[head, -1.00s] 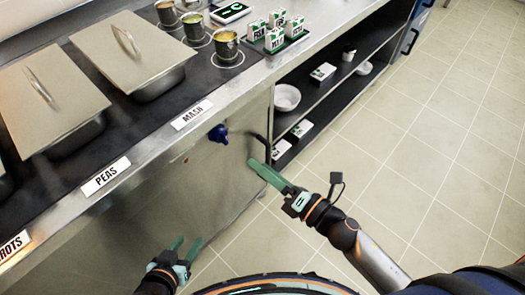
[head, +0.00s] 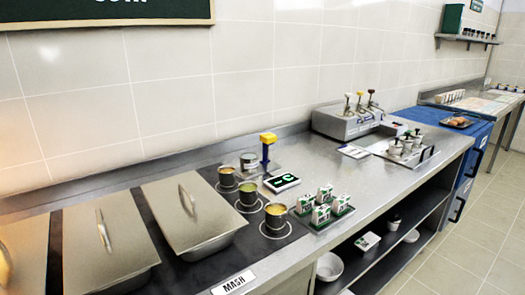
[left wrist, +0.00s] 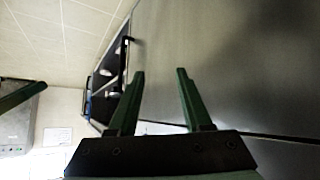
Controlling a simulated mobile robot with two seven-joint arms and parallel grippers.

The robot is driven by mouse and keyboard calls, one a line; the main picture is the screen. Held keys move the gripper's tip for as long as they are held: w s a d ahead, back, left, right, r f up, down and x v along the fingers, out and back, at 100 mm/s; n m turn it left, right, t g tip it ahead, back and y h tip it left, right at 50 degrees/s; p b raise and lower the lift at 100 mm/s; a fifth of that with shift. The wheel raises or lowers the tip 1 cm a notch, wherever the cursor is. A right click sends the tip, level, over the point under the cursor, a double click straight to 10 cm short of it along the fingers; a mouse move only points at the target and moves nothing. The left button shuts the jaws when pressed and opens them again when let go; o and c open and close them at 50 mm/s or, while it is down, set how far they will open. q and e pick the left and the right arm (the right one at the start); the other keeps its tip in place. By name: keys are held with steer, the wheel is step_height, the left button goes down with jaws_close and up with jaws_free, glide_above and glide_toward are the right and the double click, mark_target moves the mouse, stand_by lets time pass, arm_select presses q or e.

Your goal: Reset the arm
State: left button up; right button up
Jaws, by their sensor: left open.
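In the left wrist view my left gripper (left wrist: 160,98) is open, with its two green fingers apart and nothing between them. A grey metal panel (left wrist: 230,60) fills the right side behind the fingers. A green bar enters that view at the left edge; I cannot tell what it belongs to. Neither gripper shows in the head view now.
The steel counter (head: 330,170) holds lidded pans (head: 190,215), pots of food (head: 276,218), and a tray of small cartons (head: 318,222). A dispenser unit (head: 350,120) stands further back. Open shelves (head: 400,235) run below, beside clear tiled floor (head: 470,255).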

arm_select(q)
steer(key=s+a+r+p, duration=0.1)
steer(key=a+r+p, duration=0.2)
steer(key=r+p, duration=0.6)
steer(key=shift+s+r+n+y+p, duration=0.2)
steer(key=shift+s+n+y+p, duration=0.15)
steer(key=shift+p, duration=0.45)
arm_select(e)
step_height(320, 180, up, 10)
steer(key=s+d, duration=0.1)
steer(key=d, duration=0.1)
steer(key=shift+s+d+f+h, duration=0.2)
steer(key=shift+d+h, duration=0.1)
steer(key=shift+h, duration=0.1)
arm_select(q)
steer(key=shift+f, duration=0.1)
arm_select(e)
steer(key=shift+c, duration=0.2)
